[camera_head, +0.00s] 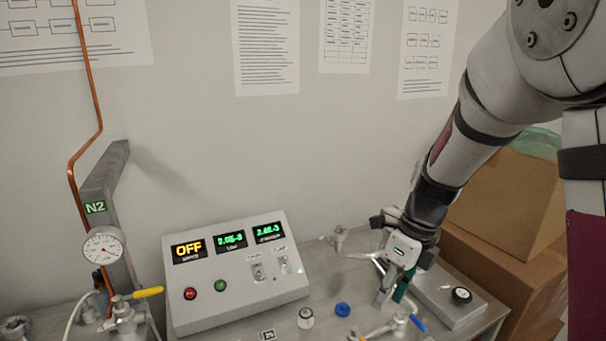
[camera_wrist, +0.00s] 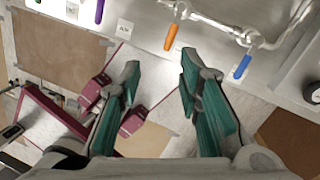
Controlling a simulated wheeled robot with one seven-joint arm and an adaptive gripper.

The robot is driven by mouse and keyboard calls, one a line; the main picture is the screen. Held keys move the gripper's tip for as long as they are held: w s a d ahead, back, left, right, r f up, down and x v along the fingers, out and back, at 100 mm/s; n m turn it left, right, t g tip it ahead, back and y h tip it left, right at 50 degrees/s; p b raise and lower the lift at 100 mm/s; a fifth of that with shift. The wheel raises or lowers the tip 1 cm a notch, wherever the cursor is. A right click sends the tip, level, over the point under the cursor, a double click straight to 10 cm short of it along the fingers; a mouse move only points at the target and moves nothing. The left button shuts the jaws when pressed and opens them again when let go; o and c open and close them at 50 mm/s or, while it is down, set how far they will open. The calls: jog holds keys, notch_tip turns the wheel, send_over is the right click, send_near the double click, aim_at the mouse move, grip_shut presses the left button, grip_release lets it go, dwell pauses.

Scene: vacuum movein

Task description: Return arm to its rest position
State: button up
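My arm reaches down from the top right in the head view. My gripper (camera_head: 393,291) hangs over the right part of the bench, beside the valve piping. In the wrist view my gripper (camera_wrist: 158,75) shows two green-padded fingers spread apart with nothing between them. Below and between the fingers lie the bench's front edge and the floor. I cannot tell from the head view whether a fingertip touches the piping.
A control box (camera_head: 236,272) reading OFF stands mid-bench. A pressure gauge (camera_head: 103,248) and yellow-handled valve (camera_head: 147,292) are at left. A blue-handled valve (camera_wrist: 242,67) and an orange-handled valve (camera_wrist: 171,37) lie near my gripper. Cardboard boxes (camera_head: 505,205) stand at right.

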jog(key=s+r+n+t+h, duration=0.1)
jog(key=s+r+n+t, duration=0.2)
jog(key=s+r+n, duration=0.4)
jog(key=s+r+n+t+h+b, duration=0.1)
jog(key=s+r+n, duration=0.6)
jog(key=n, duration=1.3)
jog(key=s+d+t, duration=0.1)
jog(key=s, duration=0.2)
jog(key=shift+r+n+t, duration=0.35)
jog(key=shift+n+t, duration=0.05)
